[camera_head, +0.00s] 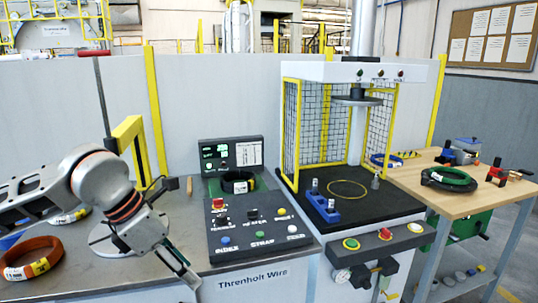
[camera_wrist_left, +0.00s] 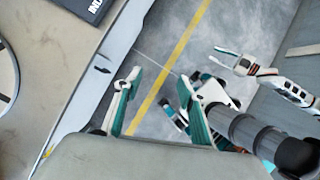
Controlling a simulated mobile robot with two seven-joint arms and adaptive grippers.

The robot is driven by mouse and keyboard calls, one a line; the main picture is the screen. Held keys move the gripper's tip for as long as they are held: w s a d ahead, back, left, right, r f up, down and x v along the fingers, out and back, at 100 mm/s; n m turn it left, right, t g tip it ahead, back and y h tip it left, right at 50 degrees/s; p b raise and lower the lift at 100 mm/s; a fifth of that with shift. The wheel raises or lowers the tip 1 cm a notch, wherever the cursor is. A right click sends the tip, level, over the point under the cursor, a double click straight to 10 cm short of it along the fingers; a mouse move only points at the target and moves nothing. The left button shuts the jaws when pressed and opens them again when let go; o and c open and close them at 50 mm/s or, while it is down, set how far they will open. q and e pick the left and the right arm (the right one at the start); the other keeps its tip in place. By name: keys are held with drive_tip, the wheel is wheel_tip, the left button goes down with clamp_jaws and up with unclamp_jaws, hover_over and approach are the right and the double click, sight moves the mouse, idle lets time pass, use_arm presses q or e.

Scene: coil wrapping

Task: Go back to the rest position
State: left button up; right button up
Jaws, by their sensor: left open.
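My left arm comes in from the left in the head view. Its gripper (camera_head: 186,272) hangs tilted down at the front edge of the grey bench (camera_head: 170,222), left of the control panel. In the left wrist view the left gripper (camera_wrist_left: 158,98) is open, with its two fingers apart and nothing between them. Floor with a yellow line shows beyond them. A white and black arm end, apparently my right gripper (camera_wrist_left: 235,62), shows small at the right of the wrist view; its jaws are unclear. The head view does not show it.
An orange coil (camera_head: 30,260) lies at the bench's left. The control panel (camera_head: 258,228) has a dark coil (camera_head: 238,183) behind it. Right of it stands a caged press (camera_head: 352,72). A wooden table (camera_head: 452,202) holds a green and black coil (camera_head: 448,180).

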use_arm(q)
drive_tip(key=s+d+f+g+h, duration=0.1)
drive_tip(key=s+d+g+h, duration=0.2)
drive_tip(key=d, duration=0.4)
drive_tip(key=s+d+f+g+h, duration=0.1)
drive_tip(key=s+d+f+h, duration=0.2)
drive_tip(key=d, duration=0.4)
drive_tip(key=s+d+r+n+t+h, duration=0.2)
drive_tip(key=d+r+n+h, duration=0.45)
drive_tip(key=n+h, duration=0.2)
drive_tip(key=w+a+f+n+t+y, duration=0.45)
drive_tip(key=a+f+n+t, duration=0.3)
drive_tip(key=f+n, duration=0.4)
drive_tip(key=w+a+f+n+t+y, duration=0.3)
drive_tip(key=a+f+n+t+y, duration=0.45)
drive_tip(key=n, duration=0.65)
drive_tip(key=s+a+f+n+g+y, duration=0.2)
drive_tip(key=s+a+f+n, duration=0.2)
drive_tip(key=s+f, duration=0.4)
drive_tip(key=s+a+f+n+g+y, duration=0.2)
drive_tip(key=s+a+f+n, duration=0.2)
drive_tip(key=s+f, duration=0.4)
wheel_tip(320, 180, down, 8)
drive_tip(key=shift+a+r+y, duration=0.2)
drive_tip(key=shift+a+y, duration=0.1)
drive_tip(key=shift+y, duration=0.05)
